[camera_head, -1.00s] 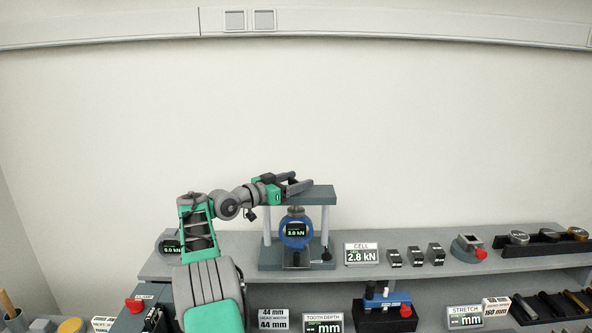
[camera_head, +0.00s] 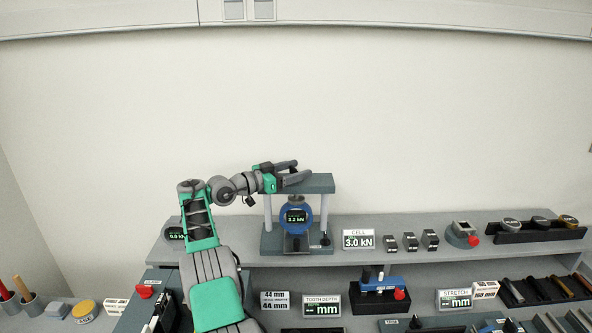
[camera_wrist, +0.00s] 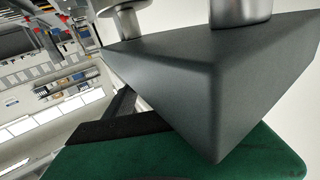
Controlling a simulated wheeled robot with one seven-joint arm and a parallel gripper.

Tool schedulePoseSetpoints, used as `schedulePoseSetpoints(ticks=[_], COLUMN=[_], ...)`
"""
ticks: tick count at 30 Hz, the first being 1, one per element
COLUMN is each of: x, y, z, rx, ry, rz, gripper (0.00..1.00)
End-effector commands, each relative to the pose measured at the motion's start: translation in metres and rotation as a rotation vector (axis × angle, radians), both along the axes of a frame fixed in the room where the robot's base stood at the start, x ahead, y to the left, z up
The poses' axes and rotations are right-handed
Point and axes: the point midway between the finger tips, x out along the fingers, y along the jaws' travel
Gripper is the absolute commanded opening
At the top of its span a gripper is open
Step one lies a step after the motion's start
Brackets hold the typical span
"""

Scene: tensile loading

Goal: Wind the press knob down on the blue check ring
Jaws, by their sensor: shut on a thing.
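The press stands on the bench shelf, with a dark grey crossbar (camera_head: 318,185) on two pale posts. The crossbar's corner fills much of the wrist view (camera_wrist: 215,95). The blue check ring (camera_head: 306,222) sits upright between the posts, its small green display facing out and hard to read. My gripper (camera_head: 292,174) reaches in from the left at the crossbar's top, fingers level and slightly apart around something. A sign marked CELL (camera_head: 358,240) reads 3.0 kN.
Several small dark blocks (camera_head: 410,242) and a grey fixture with a red knob (camera_head: 463,233) stand right of the press. The wall above the press is bare.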

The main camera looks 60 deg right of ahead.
Motion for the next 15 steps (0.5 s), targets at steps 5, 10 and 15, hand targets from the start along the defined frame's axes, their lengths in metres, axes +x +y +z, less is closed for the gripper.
schedulePoseSetpoints(ticks=[5, 10, 15], x=[-0.0001, -0.0002, -0.0001], y=[-0.0004, -0.0003, -0.0002], z=[0.0007, 0.0006, 0.0005], rx=[-0.001, -0.001, -0.001], ry=[0.001, 0.001, 0.001], rz=[0.001, 0.001, 0.001], gripper=[0.75, 0.87, 0.87])
